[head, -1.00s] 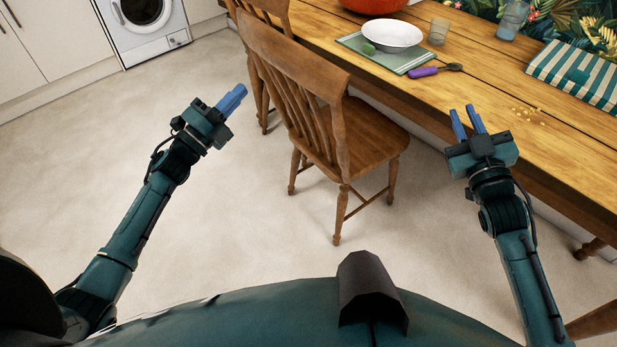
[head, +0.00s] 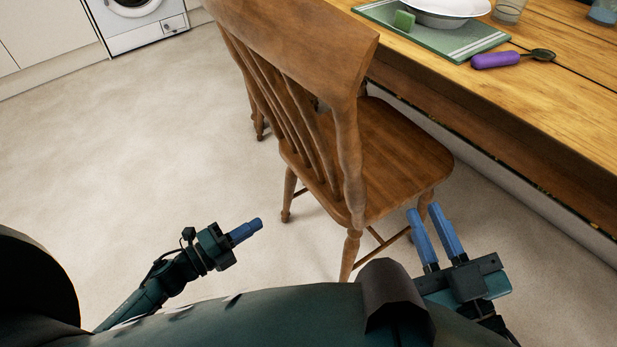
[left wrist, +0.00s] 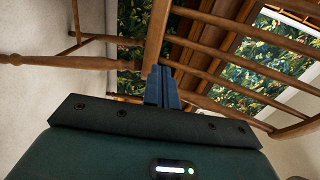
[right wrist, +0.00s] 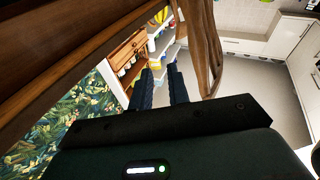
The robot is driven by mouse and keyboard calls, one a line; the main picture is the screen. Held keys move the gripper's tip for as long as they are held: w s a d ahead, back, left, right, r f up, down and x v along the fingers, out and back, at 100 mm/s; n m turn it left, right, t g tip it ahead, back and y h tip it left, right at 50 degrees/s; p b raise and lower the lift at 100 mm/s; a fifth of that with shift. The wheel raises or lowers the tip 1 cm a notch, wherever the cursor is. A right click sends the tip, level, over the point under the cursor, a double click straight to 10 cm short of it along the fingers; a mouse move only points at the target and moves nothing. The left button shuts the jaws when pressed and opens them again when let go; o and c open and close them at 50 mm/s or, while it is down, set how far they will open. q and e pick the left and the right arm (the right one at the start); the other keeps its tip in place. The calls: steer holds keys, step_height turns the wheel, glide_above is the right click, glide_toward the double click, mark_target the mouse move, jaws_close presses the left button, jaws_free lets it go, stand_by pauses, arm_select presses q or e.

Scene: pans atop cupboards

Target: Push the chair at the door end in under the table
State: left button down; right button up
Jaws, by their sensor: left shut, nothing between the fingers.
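The wooden chair (head: 385,160) stands upright in the middle of the head view, its slatted back to the left and its seat front towards the table (head: 575,110). The seat's front edge is near the table's long side. My left gripper (head: 259,222) is shut and empty, low over the floor left of the chair. The left wrist view shows chair legs and slats (left wrist: 235,75) beyond its closed fingers. Wooden parts (right wrist: 205,50) show close by in the right wrist view.
A second chair shows only partly behind the first. On the table are a green mat (head: 440,40) with a white bowl (head: 440,18), a purple-handled utensil (head: 497,60) and a glass (head: 508,12). The floor to the left is clear up to the washing machine (head: 145,20).

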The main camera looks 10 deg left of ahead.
arm_select(q)
steer(key=b, duration=0.3)
glide_toward(313, 190)
steer(key=x, duration=0.5)
steer(key=shift+w+d+f, duration=0.1)
steer(key=shift+w+d, duration=0.15)
steer(key=shift+w+d+b, duration=0.3)
steer(key=shift+w+d, duration=0.05)
arm_select(e)
steer(key=shift+w+a+r+n+t+y, duration=0.15)
steer(key=shift+w+r+t+y, duration=0.1)
steer(key=shift+r+y, duration=0.15)
steer(key=shift+w+r+n+t+y, duration=0.15)
steer(key=shift+r+t+y, duration=0.15)
steer(key=shift+r, duration=0.1)
arm_select(q)
steer(key=shift+w, duration=0.1)
